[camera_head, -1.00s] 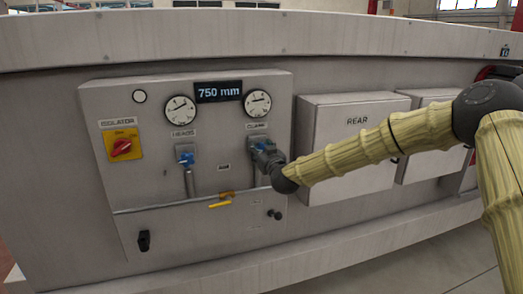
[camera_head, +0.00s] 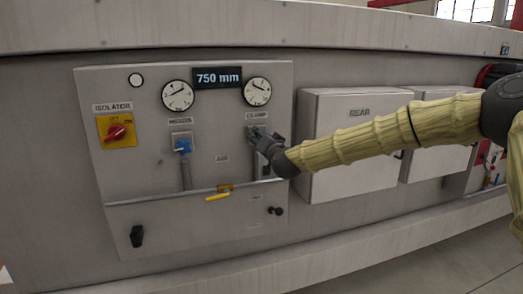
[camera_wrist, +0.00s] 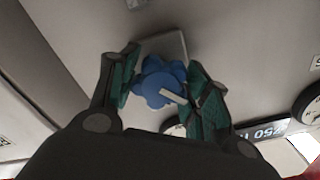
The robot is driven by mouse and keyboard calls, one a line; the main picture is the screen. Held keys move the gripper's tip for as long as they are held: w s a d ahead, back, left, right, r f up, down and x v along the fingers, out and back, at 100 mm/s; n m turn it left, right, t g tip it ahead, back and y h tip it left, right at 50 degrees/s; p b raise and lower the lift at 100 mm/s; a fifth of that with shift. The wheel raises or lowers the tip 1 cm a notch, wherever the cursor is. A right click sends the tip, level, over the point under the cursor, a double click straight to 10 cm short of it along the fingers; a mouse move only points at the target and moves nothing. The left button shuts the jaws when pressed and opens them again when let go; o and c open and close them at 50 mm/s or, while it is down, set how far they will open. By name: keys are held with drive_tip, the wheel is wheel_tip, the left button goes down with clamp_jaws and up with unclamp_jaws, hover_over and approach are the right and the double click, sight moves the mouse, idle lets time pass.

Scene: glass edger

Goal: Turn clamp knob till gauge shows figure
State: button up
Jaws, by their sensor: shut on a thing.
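The blue clamp knob (camera_wrist: 160,82), with a pale pointer bar, sits between the green-padded fingers of my gripper (camera_wrist: 165,88) in the wrist view. My gripper (camera_head: 262,138) is shut on this knob below the CLAMP label in the head view, where it hides most of the knob. The clamp gauge (camera_head: 257,91) is a round white dial just above. Its needle slants from upper left to lower right; the figures are too small to read. A dark display (camera_head: 217,77) reads 750 mm.
Left of the clamp knob are the heads gauge (camera_head: 177,95), a second blue knob (camera_head: 183,146) and the red isolator switch (camera_head: 117,132) on yellow. A yellow lever (camera_head: 218,197) lies below. The REAR box (camera_head: 345,150) juts out beside my forearm.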

drive_tip(key=m+b, duration=0.3)
drive_tip(key=shift+d+f+m+b, duration=0.1)
drive_tip(key=shift+f+m+b, duration=0.2)
drive_tip(key=shift+m+b, duration=0.1)
drive_tip(key=m+b, duration=0.3)
drive_tip(key=shift+m+b, duration=0.3)
drive_tip(key=m+b, duration=0.3)
drive_tip(key=m, duration=0.1)
drive_tip(key=shift+b, duration=0.4)
drive_tip(key=shift+r+m+b, duration=0.1)
drive_tip(key=shift+m+b, duration=0.75)
drive_tip(key=shift+m, duration=0.35)
drive_tip(key=o, duration=1)
drive_tip(key=shift+s, duration=0.1)
